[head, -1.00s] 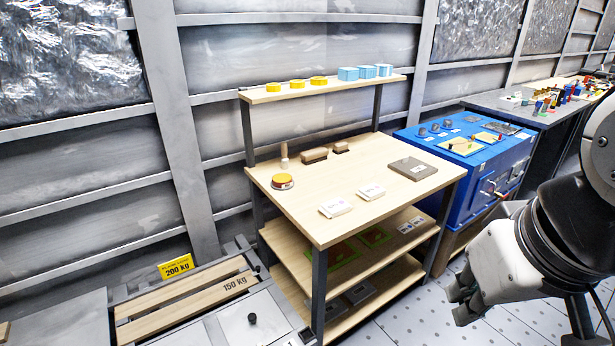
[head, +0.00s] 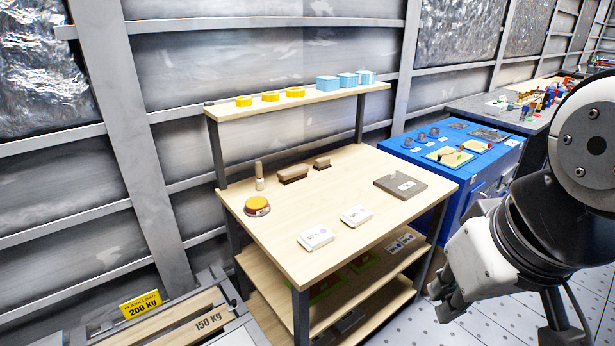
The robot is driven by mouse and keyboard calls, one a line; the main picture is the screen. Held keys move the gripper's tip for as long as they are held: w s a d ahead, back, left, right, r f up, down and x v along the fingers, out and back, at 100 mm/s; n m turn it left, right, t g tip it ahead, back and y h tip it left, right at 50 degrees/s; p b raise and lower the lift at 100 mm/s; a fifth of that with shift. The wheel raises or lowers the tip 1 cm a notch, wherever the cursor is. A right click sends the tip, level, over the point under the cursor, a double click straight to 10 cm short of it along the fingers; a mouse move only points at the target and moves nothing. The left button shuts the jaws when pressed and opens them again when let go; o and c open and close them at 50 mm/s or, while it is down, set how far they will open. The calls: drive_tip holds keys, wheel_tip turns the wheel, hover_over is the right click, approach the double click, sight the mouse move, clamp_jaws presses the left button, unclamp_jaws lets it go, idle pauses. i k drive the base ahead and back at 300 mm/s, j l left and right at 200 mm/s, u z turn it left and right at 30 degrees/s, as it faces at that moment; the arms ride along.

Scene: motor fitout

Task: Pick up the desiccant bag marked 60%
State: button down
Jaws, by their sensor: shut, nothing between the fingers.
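Two small white bags lie flat on the wooden workbench top (head: 300,235) in the head view. The left white bag (head: 316,238) is near the bench's front edge. The right white bag (head: 356,216) lies a little behind it and to the right. Their markings are too small to read, so I cannot tell which one says 60%. My gripper (head: 445,302) is at the lower right, beyond the bench's right edge and apart from the bags. It is shut and empty.
An orange-topped round tin (head: 257,206), brown blocks (head: 293,174) and a grey-brown plate (head: 400,186) stand on the bench. The upper shelf (head: 310,96) holds yellow rolls and blue boxes. A blue cabinet (head: 433,170) stands right of the bench. Open floor lies at lower right.

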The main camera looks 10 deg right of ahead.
sight(356, 217)
drive_tip(key=i+l+u, duration=0.4)
drive_tip(key=l, duration=0.15)
drive_tip(key=i+l+u, duration=0.35)
drive_tip(key=l, duration=0.3)
drive_tip(key=i+l+u, duration=0.2)
drive_tip(key=l, duration=0.15)
drive_tip(key=k, duration=0.1)
